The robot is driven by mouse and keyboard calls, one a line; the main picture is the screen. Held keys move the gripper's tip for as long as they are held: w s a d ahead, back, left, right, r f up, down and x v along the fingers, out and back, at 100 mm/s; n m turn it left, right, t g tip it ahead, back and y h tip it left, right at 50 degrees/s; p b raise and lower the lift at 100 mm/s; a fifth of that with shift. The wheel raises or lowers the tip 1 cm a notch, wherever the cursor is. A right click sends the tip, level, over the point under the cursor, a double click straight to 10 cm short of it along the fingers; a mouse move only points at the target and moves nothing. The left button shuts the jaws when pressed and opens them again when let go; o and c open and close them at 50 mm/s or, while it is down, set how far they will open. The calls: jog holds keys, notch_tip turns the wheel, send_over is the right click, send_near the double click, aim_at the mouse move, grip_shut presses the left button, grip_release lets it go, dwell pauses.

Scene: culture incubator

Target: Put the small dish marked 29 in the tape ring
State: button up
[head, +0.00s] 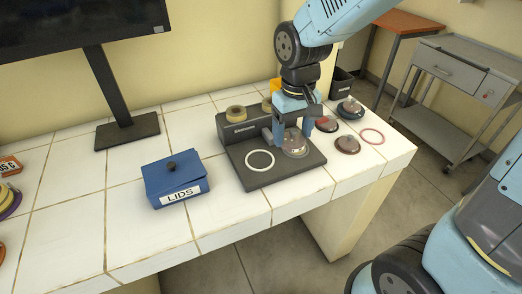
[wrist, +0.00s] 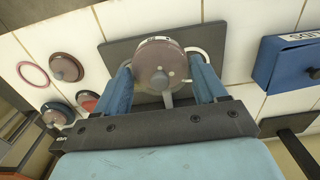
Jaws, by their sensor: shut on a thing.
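My gripper (wrist: 163,82) is shut on a small round dish (wrist: 158,62) with a clear lid and a knob. In the head view the dish (head: 294,146) is over the right part of a dark plate (head: 250,181); I cannot tell if it touches. A small label on its rim is too small to read. A white ring (head: 260,160) lies on the plate, left of the dish; in the wrist view the dish hides part of it. A pink ring (head: 372,136) lies on the white tiles at the right. Which one is the tape ring is not marked.
A brown dish (head: 347,145), a red-topped dish (head: 326,124) and a dark dish (head: 350,108) stand right of the plate. A blue LIDS box (head: 175,180) stands left. The front tiles are clear.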

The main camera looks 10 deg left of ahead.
jog(key=w+a+f, duration=0.2)
jog(key=a, duration=0.2)
send_over(260, 159)
jog(key=d, duration=0.1)
jog(key=f, duration=0.4)
jog(key=shift+s+f, duration=0.1)
jog(key=shift+s, duration=0.25)
jog(key=shift+w+a+f, duration=0.25)
jog(key=shift+a+f, duration=0.25)
jog(key=shift+f, duration=1.8)
jog(key=o, duration=1.1)
jog(key=shift+f, duration=0.1)
